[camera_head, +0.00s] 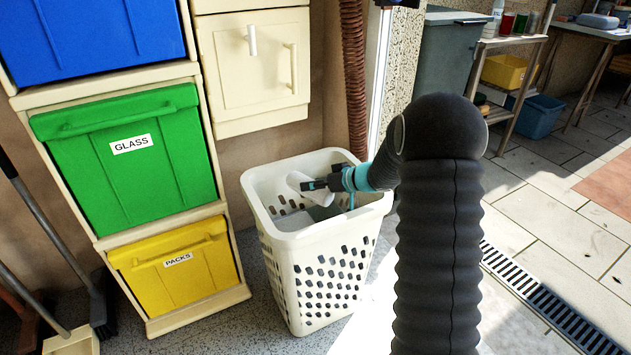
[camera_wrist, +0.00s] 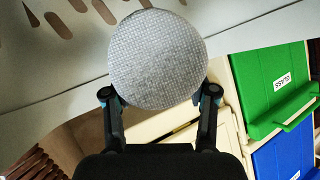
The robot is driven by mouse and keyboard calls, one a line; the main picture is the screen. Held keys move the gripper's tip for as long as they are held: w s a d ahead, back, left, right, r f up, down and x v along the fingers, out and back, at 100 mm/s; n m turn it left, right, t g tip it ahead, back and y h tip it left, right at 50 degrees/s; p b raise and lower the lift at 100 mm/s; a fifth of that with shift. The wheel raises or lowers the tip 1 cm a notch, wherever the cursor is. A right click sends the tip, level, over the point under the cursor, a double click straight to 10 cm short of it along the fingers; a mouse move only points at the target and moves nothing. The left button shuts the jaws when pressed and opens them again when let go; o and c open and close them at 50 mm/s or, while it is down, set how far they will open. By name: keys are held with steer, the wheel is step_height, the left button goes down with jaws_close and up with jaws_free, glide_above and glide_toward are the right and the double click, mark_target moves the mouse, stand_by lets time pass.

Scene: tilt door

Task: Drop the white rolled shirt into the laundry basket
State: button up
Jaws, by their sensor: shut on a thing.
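The white rolled shirt (camera_head: 308,188) is held by my gripper (camera_head: 322,184) over the open top of the laundry basket. In the wrist view the shirt shows its round woven end (camera_wrist: 158,60) between the two fingers of my gripper (camera_wrist: 156,98). The laundry basket (camera_head: 330,285) is white plastic with rows of slots and stands upright on the floor. The shirt appears at about rim height, within the basket's opening; its exact depth is hard to tell. The basket's pale slotted wall (camera_wrist: 40,60) also shows in the wrist view.
Left of the basket stands a sorting rack with a blue bin (camera_head: 90,35), a green GLASS bin (camera_head: 135,155) and a yellow PACKS bin (camera_head: 180,268). A cream cabinet (camera_head: 258,65) and a brown corrugated pipe (camera_head: 354,80) are behind.

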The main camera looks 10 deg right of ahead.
stand_by(0.4)
steer(key=o, duration=1.3)
step_height(320, 180, up, 10)
steer(key=shift+f, duration=0.1)
